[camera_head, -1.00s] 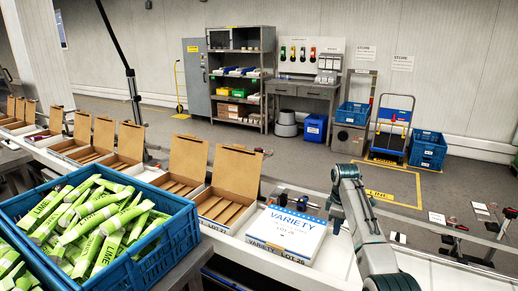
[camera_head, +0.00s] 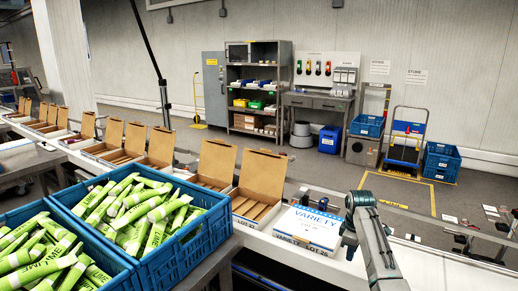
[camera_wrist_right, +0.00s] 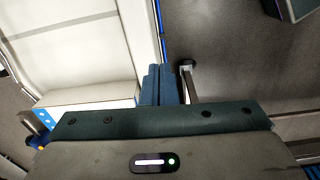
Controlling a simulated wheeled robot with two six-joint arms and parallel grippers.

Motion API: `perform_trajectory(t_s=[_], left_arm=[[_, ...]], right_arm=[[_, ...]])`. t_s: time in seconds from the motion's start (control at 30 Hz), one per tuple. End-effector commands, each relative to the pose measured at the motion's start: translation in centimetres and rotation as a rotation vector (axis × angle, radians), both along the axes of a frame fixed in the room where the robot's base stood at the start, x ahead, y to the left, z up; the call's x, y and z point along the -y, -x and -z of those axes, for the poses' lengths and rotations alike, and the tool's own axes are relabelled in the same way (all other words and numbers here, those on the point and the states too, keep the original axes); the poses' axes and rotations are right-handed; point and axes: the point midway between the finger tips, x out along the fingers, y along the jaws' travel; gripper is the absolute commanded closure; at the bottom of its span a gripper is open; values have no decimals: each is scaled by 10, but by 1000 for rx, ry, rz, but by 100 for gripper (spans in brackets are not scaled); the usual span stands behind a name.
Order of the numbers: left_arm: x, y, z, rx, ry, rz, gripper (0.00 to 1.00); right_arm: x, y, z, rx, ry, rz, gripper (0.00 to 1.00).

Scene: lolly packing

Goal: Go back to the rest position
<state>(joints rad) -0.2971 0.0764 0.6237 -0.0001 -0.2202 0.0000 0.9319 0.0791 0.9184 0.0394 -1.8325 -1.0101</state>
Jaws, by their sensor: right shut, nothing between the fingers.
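My right gripper (camera_head: 346,246) hangs at the right edge of the closed white box (camera_head: 311,225) marked VARIETY LOT 26. The arm arches over it from the lower right. In the right wrist view its blue fingers (camera_wrist_right: 160,85) are pressed together with nothing between them. A pale box surface lies left of them there, and dark floor lies to the right. I cannot tell whether the gripper touches the box. My left gripper is in neither view.
Blue crates of green lime tubes (camera_head: 205,233) stand at the lower left. Open brown cartons (camera_head: 258,185) line the white conveyor left of the closed box. The conveyor (camera_head: 430,265) is clear to the right. Shelves, a bench and a trolley (camera_head: 405,140) stand far back.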

Motion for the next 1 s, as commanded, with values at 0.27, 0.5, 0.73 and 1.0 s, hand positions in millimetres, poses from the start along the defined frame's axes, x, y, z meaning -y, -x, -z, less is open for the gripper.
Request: perform_trajectory(t_s=[0.27, 0.5, 0.73, 1.0], left_arm=[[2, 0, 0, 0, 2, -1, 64], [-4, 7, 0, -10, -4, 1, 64], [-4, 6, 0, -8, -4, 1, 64], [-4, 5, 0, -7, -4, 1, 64]], right_arm=[[2, 33, 47, 28, 14, 90, 100], [4, 97, 107, 74, 30, 229, 100], [2, 188, 152, 138, 32, 391, 100], [-4, 307, 167, 212, 12, 572, 100]])
